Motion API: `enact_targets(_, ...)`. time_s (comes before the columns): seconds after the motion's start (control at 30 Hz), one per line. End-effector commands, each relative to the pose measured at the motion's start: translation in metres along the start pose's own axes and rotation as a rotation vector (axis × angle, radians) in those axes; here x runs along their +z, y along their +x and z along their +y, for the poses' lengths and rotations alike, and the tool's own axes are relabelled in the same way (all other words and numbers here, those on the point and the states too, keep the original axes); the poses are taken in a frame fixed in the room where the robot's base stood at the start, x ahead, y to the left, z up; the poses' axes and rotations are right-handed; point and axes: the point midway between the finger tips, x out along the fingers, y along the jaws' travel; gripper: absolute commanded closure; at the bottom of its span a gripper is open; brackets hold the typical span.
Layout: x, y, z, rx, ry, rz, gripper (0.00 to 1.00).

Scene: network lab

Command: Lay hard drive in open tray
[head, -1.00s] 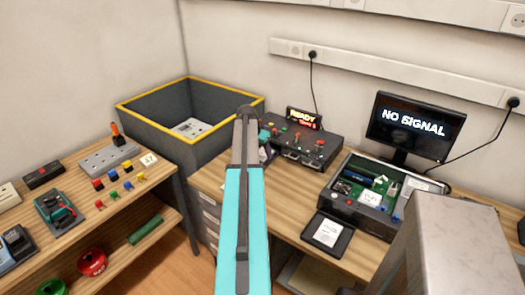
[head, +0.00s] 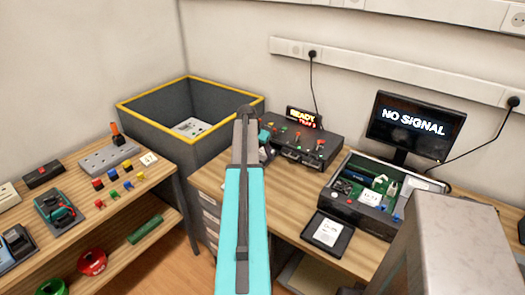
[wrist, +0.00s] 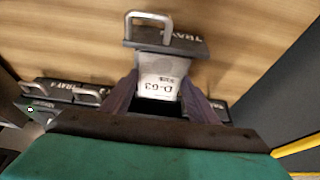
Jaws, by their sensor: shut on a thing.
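In the wrist view my gripper (wrist: 160,92) is shut on a hard drive (wrist: 160,75) with a white label that reads D-63, upside down in the picture. The drive lies over or in a dark tray (wrist: 190,44) with a metal handle that sticks out ahead of the others; I cannot tell whether it rests on the tray. In the head view my turquoise arm hides most of my gripper (head: 265,152), the drive and this tray. The black drive unit (head: 318,143) with a lit READY sign stands on the desk.
Other handled trays (wrist: 62,90) sit at left in the wrist view. On the desk are a black labelled drive (head: 327,234), an open computer case (head: 350,208) and a NO SIGNAL monitor (head: 415,125). A yellow-rimmed bin (head: 150,128) stands left of the desk.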

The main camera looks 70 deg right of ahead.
Motion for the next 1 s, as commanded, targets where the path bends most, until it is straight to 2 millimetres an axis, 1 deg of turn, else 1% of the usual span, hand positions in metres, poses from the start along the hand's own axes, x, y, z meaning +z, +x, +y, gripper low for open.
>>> enact_targets(1.0, 0.0024, 0.0059, -0.0003, 0.0, 0.0, 0.001, 0.78)
